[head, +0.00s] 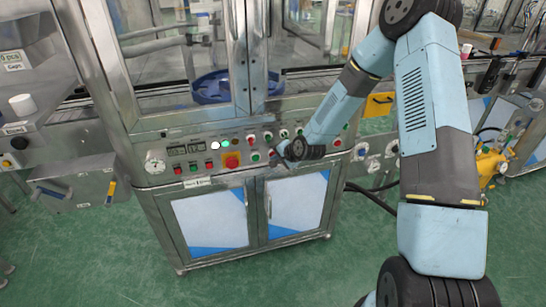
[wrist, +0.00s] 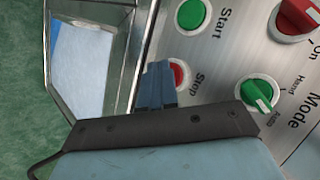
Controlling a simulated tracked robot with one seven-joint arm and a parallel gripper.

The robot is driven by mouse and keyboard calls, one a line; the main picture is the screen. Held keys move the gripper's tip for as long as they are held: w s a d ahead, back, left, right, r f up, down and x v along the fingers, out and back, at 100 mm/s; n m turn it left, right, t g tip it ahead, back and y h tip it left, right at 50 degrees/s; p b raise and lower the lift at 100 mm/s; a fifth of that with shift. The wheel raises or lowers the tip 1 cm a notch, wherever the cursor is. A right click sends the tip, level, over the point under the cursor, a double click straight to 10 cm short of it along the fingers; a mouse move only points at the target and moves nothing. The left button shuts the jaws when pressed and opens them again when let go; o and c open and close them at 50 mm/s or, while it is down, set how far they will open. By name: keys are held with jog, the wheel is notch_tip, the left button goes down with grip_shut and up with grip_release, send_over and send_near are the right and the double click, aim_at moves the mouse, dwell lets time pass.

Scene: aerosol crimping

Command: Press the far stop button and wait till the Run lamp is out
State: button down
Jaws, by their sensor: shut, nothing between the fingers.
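My gripper (wrist: 158,86) is shut and empty, its blue-grey fingertips at the red stop button (wrist: 179,74) labelled Stop in the wrist view. The fingers cover part of the button's left side; I cannot tell whether they touch or press it. In the head view my gripper (head: 283,151) is at the right half of the control panel (head: 196,166), small and partly hidden by my wrist.
In the wrist view a green Start button (wrist: 191,14), a green Mode knob (wrist: 258,93) and a red knob (wrist: 297,18) are close by. Cabinet doors (head: 296,204) are below the panel.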

jog(key=shift+s+d, duration=0.2)
jog(key=shift+s, duration=0.55)
jog(key=s, duration=0.2)
jog(key=s+d, duration=0.1)
jog(key=s, duration=0.1)
jog(key=shift+s+d, duration=0.2)
jog(key=shift+s, duration=0.2)
dwell(0.4)
